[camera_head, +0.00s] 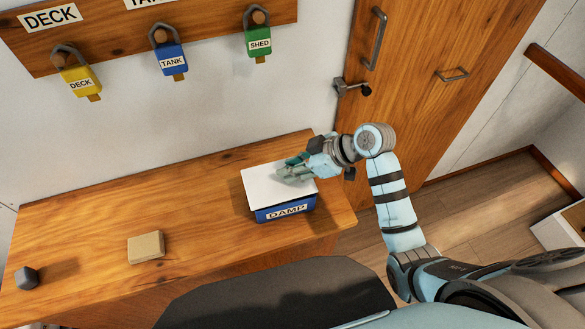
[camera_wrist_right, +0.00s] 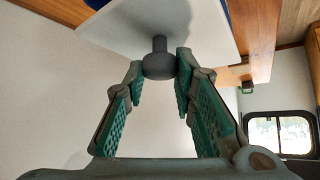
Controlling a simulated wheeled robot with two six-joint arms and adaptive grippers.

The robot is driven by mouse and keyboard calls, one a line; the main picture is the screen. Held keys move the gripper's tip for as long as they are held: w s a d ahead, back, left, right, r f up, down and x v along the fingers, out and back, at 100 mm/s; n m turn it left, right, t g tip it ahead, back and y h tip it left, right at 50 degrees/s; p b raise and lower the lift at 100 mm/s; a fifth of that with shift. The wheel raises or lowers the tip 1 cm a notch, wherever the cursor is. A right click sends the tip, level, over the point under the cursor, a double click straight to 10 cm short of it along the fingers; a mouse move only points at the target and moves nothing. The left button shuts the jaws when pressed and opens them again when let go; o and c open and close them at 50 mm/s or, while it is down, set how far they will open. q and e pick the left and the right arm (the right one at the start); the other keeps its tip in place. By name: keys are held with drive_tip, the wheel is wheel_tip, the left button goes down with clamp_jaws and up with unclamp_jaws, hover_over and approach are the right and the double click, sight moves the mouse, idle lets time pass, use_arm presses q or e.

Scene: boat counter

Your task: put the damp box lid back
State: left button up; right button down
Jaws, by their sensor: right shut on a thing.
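The blue box labelled DAMP (camera_head: 285,212) stands near the right end of the wooden counter. Its flat white lid (camera_head: 262,189) covers the top, roughly lined up with the walls; I cannot tell whether it is fully seated. My right gripper (camera_head: 290,170) is over the lid, reaching in from the right. In the right wrist view, the lid (camera_wrist_right: 190,25) shows with a dark round knob (camera_wrist_right: 158,64) standing out from it. The right gripper's green-padded fingertips (camera_wrist_right: 158,75) are shut on this knob. My left gripper is not in view.
Yellow, blue and green padlocks (camera_head: 172,60) hang on a wall board. A wooden door (camera_head: 430,90) is behind my right arm.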

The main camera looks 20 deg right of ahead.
drive_tip(key=shift+f, duration=0.35)
drive_tip(key=shift+w+f, duration=0.15)
drive_tip(key=shift+f, duration=0.15)
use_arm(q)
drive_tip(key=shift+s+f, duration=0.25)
use_arm(e)
drive_tip(key=shift+f, duration=0.2)
drive_tip(key=shift+f, duration=0.1)
drive_tip(key=c, duration=1.3)
unclamp_jaws()
drive_tip(key=shift+c, duration=0.2)
drive_tip(key=shift+r, duration=0.35)
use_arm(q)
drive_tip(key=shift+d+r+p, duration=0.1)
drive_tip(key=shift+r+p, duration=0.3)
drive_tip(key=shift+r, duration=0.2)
use_arm(e)
drive_tip(key=v, duration=1.2)
drive_tip(key=shift+r, duration=0.25)
